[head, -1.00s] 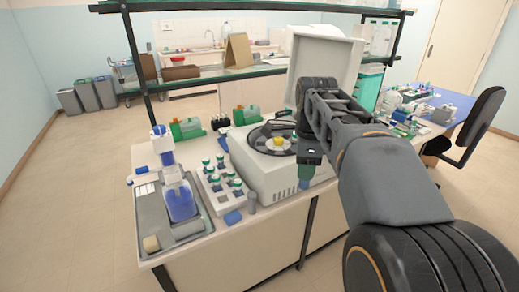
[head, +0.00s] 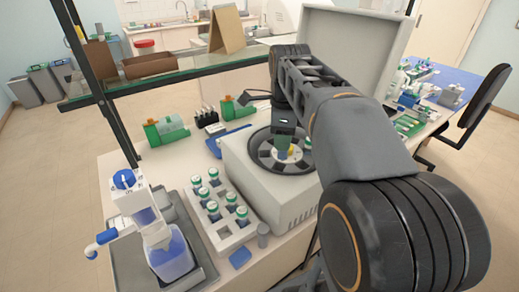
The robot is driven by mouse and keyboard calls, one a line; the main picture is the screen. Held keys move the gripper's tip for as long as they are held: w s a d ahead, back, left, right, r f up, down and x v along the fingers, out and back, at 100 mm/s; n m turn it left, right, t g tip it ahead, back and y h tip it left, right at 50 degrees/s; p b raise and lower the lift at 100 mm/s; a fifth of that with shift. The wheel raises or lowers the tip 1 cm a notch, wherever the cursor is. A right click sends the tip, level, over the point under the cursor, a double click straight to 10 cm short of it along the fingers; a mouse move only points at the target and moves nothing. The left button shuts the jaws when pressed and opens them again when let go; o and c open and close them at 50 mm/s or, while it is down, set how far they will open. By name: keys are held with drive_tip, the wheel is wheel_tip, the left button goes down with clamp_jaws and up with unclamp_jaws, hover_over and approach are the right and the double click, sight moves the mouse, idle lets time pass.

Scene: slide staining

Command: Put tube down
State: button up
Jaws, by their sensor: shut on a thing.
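My gripper (head: 285,128) points down over the open centrifuge (head: 258,192), shut on a tube (head: 283,146). The tube's visible part is greenish-blue and hangs below the jaws. It is over the dark round rotor (head: 262,160), next to the yellow hub. I cannot tell whether it is in a rotor slot or just above it. The gripper and arm hide part of the rotor. A white rack (head: 228,237) left of the centrifuge holds several tubes with green-and-white caps (head: 213,206).
A blue-topped dispenser bottle (head: 170,254) stands on a grey tray at front left. A small grey cup (head: 263,235) and a blue block (head: 240,257) lie by the rack. The raised centrifuge lid (head: 350,42) stands behind my arm. A glass shelf (head: 170,77) crosses behind.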

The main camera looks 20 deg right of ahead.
drive_tip(key=w+f+p, duration=0.1)
drive_tip(key=w+f, duration=0.2)
drive_tip(key=w, duration=0.1)
drive_tip(key=w+d+f+p, duration=0.1)
drive_tip(key=w+f, duration=0.3)
drive_tip(key=w, duration=0.1)
drive_tip(key=w+f+p, duration=0.1)
drive_tip(key=w+f, duration=0.3)
drive_tip(key=shift+w+d+f, duration=0.2)
drive_tip(key=shift+d+f, duration=0.05)
drive_tip(key=shift+f, duration=0.6)
drive_tip(key=shift+f, duration=0.45)
drive_tip(key=o, duration=0.9)
